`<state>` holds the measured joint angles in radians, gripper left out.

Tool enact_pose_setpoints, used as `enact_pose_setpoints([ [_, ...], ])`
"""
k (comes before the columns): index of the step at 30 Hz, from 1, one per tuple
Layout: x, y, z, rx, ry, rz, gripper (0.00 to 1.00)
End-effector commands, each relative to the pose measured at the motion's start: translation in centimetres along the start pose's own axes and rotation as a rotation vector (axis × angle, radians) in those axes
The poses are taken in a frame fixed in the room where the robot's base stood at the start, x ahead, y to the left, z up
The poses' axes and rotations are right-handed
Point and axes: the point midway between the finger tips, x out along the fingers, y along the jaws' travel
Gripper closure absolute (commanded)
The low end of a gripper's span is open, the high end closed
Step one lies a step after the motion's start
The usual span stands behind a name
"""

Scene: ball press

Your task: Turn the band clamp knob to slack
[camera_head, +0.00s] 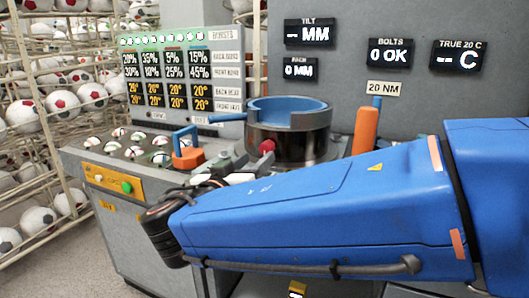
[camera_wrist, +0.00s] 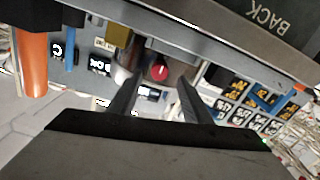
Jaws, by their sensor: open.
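The red band clamp knob (camera_head: 266,147) sits on the front of a dark cylindrical press ring (camera_head: 288,144) with a blue inner rim. In the wrist view the red knob (camera_wrist: 160,72) shows in the gap between the two dark fingers of my gripper (camera_wrist: 158,82). The fingers are apart, one on each side of the knob in that view. I cannot tell how far in depth they are from it. In the head view my gripper (camera_head: 243,166) is just in front and left of the knob, partly hidden by my blue arm.
An orange block with a blue handle (camera_head: 187,150) stands left of the ring, beside a tray of small balls (camera_head: 130,146). An orange-handled tool (camera_head: 365,128) stands to its right. Display panels (camera_head: 390,53) are behind. Racks of footballs (camera_head: 35,110) fill the left.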

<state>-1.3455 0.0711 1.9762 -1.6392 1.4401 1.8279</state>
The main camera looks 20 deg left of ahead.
Motion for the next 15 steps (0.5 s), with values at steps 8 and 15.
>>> enact_pose_setpoints([
  [8, 4.3, 0.1, 0.0, 0.0, -0.001, 0.002, 0.55],
  [15, 6.1, 0.0, 0.0, 0.0, 0.0, 0.0, 0.55],
])
